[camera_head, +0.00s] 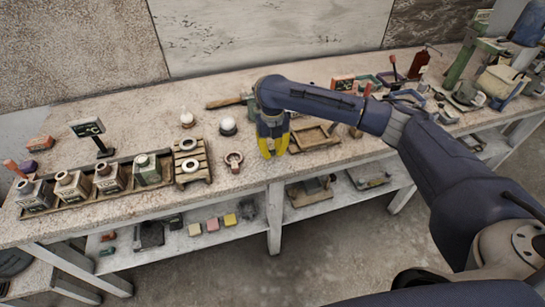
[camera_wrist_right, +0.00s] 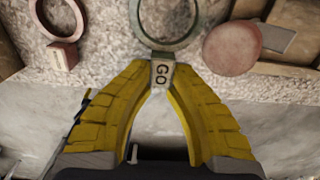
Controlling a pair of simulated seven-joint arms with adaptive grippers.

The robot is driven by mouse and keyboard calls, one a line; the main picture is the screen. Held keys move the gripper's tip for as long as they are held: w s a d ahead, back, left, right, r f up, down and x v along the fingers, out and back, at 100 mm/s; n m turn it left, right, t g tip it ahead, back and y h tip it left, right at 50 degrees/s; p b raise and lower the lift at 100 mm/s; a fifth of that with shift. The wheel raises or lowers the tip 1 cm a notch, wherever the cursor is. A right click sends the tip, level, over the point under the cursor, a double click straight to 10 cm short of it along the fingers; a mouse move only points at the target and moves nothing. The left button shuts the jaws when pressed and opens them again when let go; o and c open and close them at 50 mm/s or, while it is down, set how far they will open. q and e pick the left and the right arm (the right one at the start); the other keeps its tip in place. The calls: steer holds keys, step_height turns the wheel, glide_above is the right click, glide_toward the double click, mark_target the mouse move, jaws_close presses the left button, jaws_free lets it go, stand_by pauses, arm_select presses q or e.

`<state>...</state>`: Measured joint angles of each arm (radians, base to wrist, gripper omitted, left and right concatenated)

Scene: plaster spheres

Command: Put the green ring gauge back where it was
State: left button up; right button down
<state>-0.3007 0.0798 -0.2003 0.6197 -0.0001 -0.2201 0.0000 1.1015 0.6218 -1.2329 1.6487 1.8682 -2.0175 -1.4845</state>
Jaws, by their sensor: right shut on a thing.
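My right gripper (camera_head: 275,154) points down over the front part of the workbench. In the right wrist view its yellow fingers (camera_wrist_right: 160,85) are shut on the tag-like handle, marked "GO", of the green ring gauge (camera_wrist_right: 136,28). The ring itself extends beyond the fingertips, over the bench top; whether it touches the bench I cannot tell. In the head view the gauge is hidden or too small to make out at the gripper. A reddish ring gauge (camera_head: 233,158) lies left of the gripper; it also shows in the right wrist view (camera_wrist_right: 64,54). My left gripper is not in view.
A wooden pallet (camera_head: 204,172) with pale rings and a row of bottles (camera_head: 110,178) stand at left. White spheres (camera_head: 187,118) sit on stands behind. A wooden tray (camera_head: 330,142) lies right of the gripper. A reddish disc (camera_wrist_right: 232,48) is close right in the wrist view.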

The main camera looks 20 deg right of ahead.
mark_target(273, 157)
steer(key=shift+f, duration=1.55)
steer(key=shift+f, duration=0.1)
steer(key=c, duration=1.3)
jaws_free()
steer(key=shift+c, duration=0.2)
step_height(273, 157, up, 12)
steer(key=shift+r, duration=0.1)
